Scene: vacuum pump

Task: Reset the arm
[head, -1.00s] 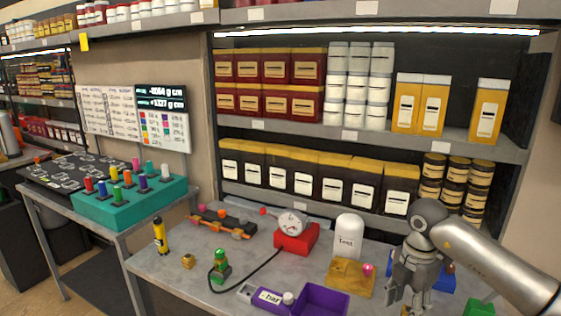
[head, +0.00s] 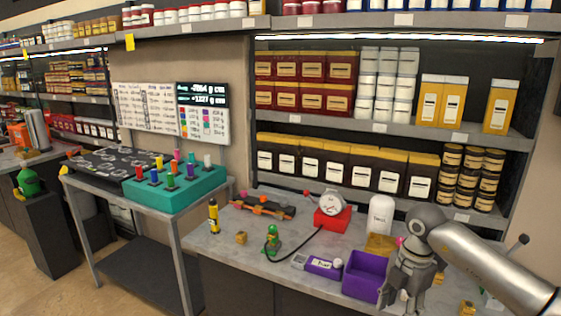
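My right arm comes in from the right edge, and its gripper (head: 398,300) points down over the front right part of the grey table (head: 215,262). It overlaps the right side of the purple tray (head: 364,278) in the picture. Its fingertips are near the lower edge, and I cannot make out whether they are apart or closed. No held thing shows. My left arm and gripper are not in the picture.
On the table stand a red-based gauge (head: 332,216), a white bottle (head: 380,215), a green-topped piece (head: 273,240) with a black hose and a yellow-black cylinder (head: 213,216). A teal peg block (head: 175,187) sits on the left table. Shelves fill the back.

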